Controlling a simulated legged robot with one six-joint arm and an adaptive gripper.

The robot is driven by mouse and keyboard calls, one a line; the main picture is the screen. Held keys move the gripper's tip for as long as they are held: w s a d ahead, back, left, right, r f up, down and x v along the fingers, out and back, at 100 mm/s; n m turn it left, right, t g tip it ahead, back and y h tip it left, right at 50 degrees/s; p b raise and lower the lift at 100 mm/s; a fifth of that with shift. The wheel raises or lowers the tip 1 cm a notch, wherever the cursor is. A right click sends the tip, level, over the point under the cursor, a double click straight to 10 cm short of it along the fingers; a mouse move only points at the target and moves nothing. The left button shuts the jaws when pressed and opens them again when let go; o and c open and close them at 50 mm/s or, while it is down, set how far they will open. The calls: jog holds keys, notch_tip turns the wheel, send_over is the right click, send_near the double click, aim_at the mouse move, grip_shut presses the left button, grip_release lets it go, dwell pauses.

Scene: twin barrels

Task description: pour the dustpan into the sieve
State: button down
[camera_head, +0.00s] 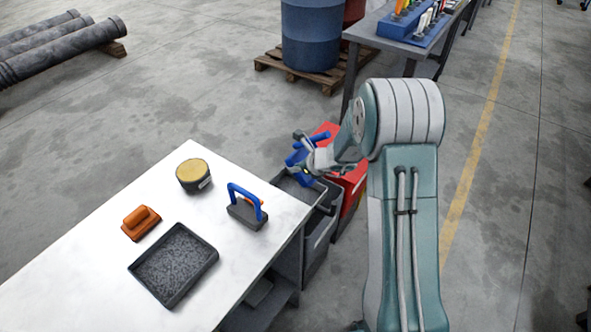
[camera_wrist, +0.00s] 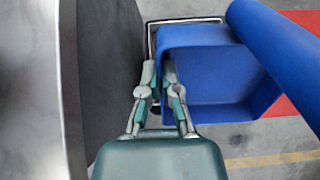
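A blue dustpan (camera_wrist: 205,70) with a thick blue handle (camera_wrist: 280,50) fills the middle and right of the wrist view. It also shows in part in the head view (camera_head: 297,156), beyond the white table's right corner. My gripper (camera_wrist: 159,68) has its two fingers close together on the dustpan's left wall. In the head view my gripper (camera_head: 312,163) is partly hidden by my arm. No contents show in the visible part of the dustpan. A round, dark-walled piece with a tan top (camera_head: 193,175), which looks like the sieve, stands on the table, left of my gripper.
The white table (camera_head: 95,255) also bears a black tray of grey granules (camera_head: 174,262), an orange block (camera_head: 141,222) and a dark block with a blue handle (camera_head: 244,205). A grey bin (camera_head: 318,240) and a red box (camera_head: 351,185) stand beside it. A blue barrel (camera_head: 311,35) is behind.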

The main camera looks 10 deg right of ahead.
jog(key=shift+r+g+h, duration=0.3)
jog(key=shift+g+h, duration=0.25)
jog(key=shift+h, duration=0.05)
jog(key=shift+r+g+h, duration=0.25)
jog(key=shift+g+h, duration=0.3)
jog(key=shift+h, duration=0.05)
jog(key=shift+r+g, duration=0.1)
jog(key=shift+g, duration=0.2)
jog(key=shift+w+r+g+h, duration=0.1)
jog(key=shift+r+g+h, duration=0.3)
jog(key=shift+g+h, duration=0.3)
jog(key=shift+r+g+h, duration=0.4)
jog(key=shift+g+h, duration=0.2)
jog(key=shift+h, duration=0.2)
jog(key=shift+r+g+h, duration=0.4)
jog(key=shift+g+h, duration=0.2)
jog(key=shift+h, duration=0.1)
